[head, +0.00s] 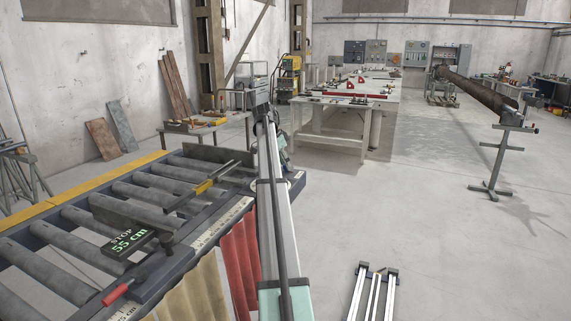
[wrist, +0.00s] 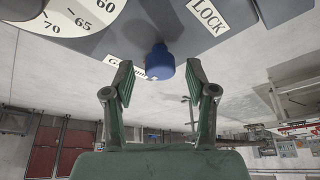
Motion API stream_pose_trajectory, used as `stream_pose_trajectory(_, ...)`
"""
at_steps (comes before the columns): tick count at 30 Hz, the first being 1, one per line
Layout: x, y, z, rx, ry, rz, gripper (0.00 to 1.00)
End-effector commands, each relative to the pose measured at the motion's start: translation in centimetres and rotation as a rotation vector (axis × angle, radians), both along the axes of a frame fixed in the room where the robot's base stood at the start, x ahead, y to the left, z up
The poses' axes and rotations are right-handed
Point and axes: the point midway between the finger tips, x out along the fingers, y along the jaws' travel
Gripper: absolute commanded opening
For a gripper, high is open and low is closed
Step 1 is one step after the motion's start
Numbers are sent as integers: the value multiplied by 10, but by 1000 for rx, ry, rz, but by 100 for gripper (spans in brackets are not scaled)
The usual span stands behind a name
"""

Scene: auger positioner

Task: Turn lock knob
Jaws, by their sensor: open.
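A blue knob (wrist: 160,63) sticks out from a grey panel (wrist: 135,30) in the upper middle of the wrist view. A white LOCK label (wrist: 208,15) is on the panel to the right of the knob. Another label beside the knob is partly covered by it. My gripper (wrist: 158,76) is open, with one green finger on each side of the knob's near end. Gaps show between the knob and both fingers, so nothing is held. I cannot make out the knob in the head view.
A white dial (wrist: 75,14) marked 60, 65 and 70 is at upper left in the wrist view. The roller table (head: 60,210) carries a display (head: 128,243) reading STOP 55 cm and a red handle (head: 117,291). Open floor (head: 430,230) lies to the right.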

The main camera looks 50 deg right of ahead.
Motion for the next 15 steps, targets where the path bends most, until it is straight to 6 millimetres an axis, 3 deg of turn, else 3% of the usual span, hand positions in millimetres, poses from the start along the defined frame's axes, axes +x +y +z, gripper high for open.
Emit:
stream_pose_trajectory(10, -1, -1, -4, 0, 0, 0, 57)
stream_pose_trajectory(11, -1, -1, -4, 0, 0, 0, 53)
stream_pose_trajectory(15, -1, -1, -4, 0, 0, 0, 4)
